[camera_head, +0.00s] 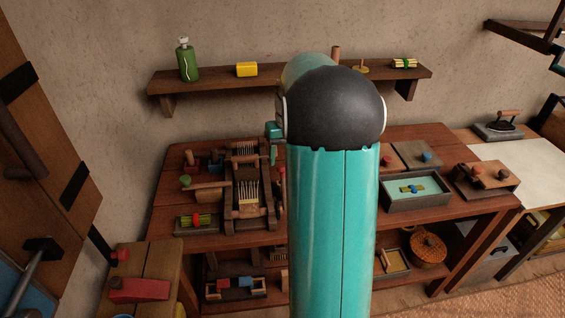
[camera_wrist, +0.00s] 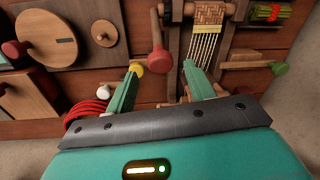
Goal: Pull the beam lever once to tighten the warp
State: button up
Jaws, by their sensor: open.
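The small wooden loom (camera_head: 238,212) stands on the bench, with pale warp threads (camera_head: 249,190) strung along it. In the wrist view the warp threads (camera_wrist: 204,47) run down from a woven band. A wooden lever with a red knob (camera_wrist: 157,61) sits beside the loom frame. A handle with a green knob (camera_wrist: 278,68) sticks out on the other side. I cannot tell for certain which is the beam lever. My gripper (camera_wrist: 162,72) is open and empty, its teal fingertips either side of the red knob in the picture. Contact cannot be told. My arm hides part of the bench in the head view.
A yellow knob (camera_wrist: 137,68) and red coiled cord (camera_wrist: 88,110) lie close to my left finger. A grey tray (camera_head: 416,201) stands to the right on the bench. The wall shelf (camera_head: 210,78) holds a green bottle (camera_head: 187,62) and a yellow block (camera_head: 246,69).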

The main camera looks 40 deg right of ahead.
aim_at(283, 188)
jog(key=shift+w+a+f, duration=0.1)
jog(key=shift+a+f, duration=0.05)
jog(key=shift+f, duration=1.25)
grip_shut()
